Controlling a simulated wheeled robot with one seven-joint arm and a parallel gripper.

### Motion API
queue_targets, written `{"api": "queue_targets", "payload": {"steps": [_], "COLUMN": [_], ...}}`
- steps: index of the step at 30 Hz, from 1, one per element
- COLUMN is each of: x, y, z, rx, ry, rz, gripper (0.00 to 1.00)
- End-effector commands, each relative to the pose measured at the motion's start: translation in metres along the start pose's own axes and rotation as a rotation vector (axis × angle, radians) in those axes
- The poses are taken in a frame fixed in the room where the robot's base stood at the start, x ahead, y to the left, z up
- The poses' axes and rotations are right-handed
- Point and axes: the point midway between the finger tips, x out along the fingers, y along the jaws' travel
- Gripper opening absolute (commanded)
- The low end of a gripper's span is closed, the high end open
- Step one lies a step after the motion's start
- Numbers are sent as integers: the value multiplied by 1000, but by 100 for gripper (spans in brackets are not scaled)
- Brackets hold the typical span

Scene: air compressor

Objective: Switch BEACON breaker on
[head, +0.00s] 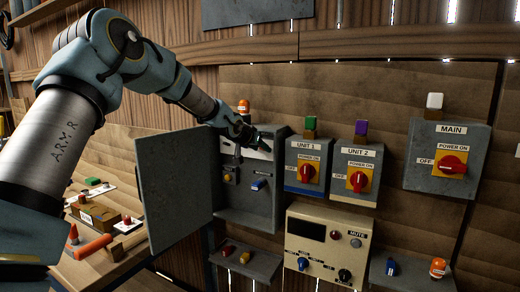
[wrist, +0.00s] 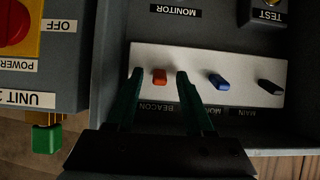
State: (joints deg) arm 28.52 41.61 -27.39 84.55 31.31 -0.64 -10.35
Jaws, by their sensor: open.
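The BEACON breaker is a small orange-red switch (wrist: 159,77) on a white strip inside the open grey breaker box (head: 262,207). The wrist view is upside down, with the BEACON label beside the switch, toward my gripper. My gripper (wrist: 159,74) is open, its two dark fingers on either side of the orange-red switch with gaps showing. I cannot tell whether the fingertips touch the strip. In the head view my gripper (head: 252,141) reaches the upper part of the box and hides the switch.
On the same strip are a blue switch (wrist: 219,82), close to one finger, and a black switch (wrist: 270,87) by the MAIN label. The box door (head: 170,188) stands open at left. UNIT 1 box (head: 305,184) is immediately right.

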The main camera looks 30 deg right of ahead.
Motion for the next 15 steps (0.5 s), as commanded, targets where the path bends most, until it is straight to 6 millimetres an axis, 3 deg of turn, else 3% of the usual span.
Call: {"api": "queue_targets", "payload": {"steps": [8,15], "x": [-14,-62], "y": [-1,-3], "z": [0,2], "rx": [-1,0], "ry": [3,2], "rz": [-1,-4], "gripper": [52,52]}}
